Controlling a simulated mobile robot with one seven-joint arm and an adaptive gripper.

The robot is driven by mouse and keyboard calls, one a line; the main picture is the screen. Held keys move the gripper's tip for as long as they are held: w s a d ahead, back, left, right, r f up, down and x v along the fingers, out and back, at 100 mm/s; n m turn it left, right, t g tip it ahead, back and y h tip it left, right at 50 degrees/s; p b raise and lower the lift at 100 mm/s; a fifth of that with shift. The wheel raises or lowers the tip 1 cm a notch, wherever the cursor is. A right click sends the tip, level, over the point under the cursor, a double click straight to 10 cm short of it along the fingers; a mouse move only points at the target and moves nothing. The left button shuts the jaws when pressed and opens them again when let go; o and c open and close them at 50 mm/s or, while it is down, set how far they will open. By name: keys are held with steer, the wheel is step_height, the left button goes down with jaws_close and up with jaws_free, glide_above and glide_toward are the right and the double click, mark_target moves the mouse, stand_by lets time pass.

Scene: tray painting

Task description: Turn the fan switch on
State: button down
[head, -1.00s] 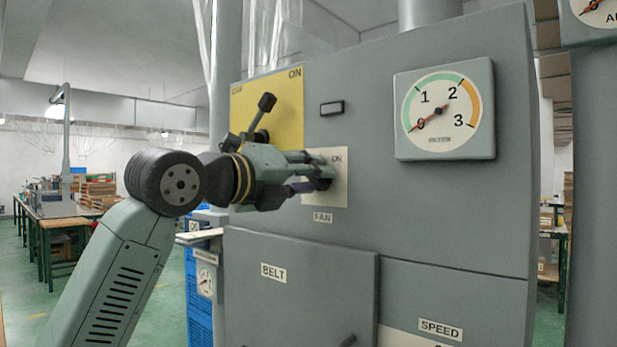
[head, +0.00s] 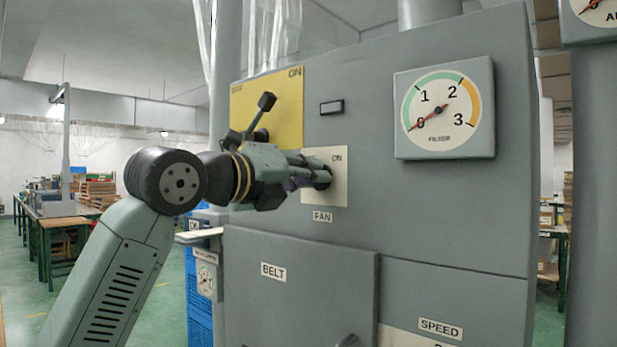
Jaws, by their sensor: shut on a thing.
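The fan switch (head: 326,180) is a dark knob on a pale plate (head: 339,188) marked ON, above the FAN label (head: 322,217) on the grey cabinet. My gripper (head: 312,178) reaches in from the left and is shut on the switch. The fingers and my wrist hide most of the switch and the left part of its plate, so its exact setting cannot be read.
A yellow panel (head: 287,90) with a dark lever (head: 265,104) stands just above and behind my wrist. A FILTER gauge (head: 440,110) at upper right has its needle at 0. The BELT door (head: 320,290) lies below. A small dark indicator (head: 331,108) sits above the plate.

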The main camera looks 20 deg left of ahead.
steer(key=shift+m, duration=8.6)
steer(key=c, duration=1.6)
jaws_free()
steer(key=v, duration=1.2)
